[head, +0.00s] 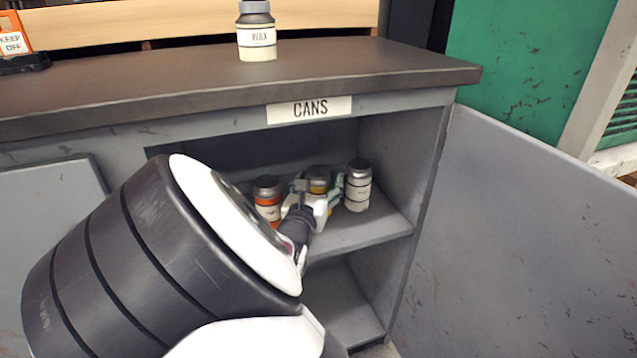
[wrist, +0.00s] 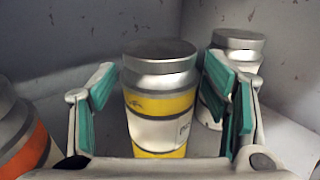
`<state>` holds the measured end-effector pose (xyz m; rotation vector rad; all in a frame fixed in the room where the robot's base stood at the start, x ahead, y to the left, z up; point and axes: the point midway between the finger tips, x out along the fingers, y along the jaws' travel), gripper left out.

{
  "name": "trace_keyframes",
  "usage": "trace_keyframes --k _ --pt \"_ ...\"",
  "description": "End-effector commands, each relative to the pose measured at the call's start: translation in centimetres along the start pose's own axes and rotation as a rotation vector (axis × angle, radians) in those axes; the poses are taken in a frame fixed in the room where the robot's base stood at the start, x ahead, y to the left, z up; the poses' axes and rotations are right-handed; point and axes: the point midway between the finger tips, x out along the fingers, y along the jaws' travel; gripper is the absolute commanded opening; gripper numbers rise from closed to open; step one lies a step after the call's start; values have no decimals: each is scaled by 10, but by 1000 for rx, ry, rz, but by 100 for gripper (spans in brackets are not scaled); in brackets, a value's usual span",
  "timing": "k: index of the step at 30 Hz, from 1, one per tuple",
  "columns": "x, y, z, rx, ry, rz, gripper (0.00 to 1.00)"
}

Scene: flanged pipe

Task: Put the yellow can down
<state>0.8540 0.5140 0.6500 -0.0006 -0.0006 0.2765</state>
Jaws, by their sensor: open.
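The yellow can (head: 319,181), with a grey metal lid and a white label, stands upright on the upper shelf of the cabinet. It also shows in the wrist view (wrist: 160,105), between the fingers of my gripper (wrist: 165,100). The teal finger pads are apart, with a gap on the left of the can and a smaller one on the right. In the head view my gripper (head: 315,198) reaches into the cabinet and hides part of the can.
An orange-banded can (head: 268,198) stands left of the yellow can, and a white-labelled can (head: 358,186) stands close on its right. The cabinet (head: 430,170) marked CANS has its right door (head: 540,230) open. A WAX can (head: 257,35) stands on the top.

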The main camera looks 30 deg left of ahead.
Motion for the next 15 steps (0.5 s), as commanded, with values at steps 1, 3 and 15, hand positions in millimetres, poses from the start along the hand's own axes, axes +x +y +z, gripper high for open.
trace_keyframes --k 1,3,15 --pt "0 0 2 0 -1 0 69" --pt "-3 0 4 0 1 0 69" --pt "-77 1 5 -1 3 2 69"
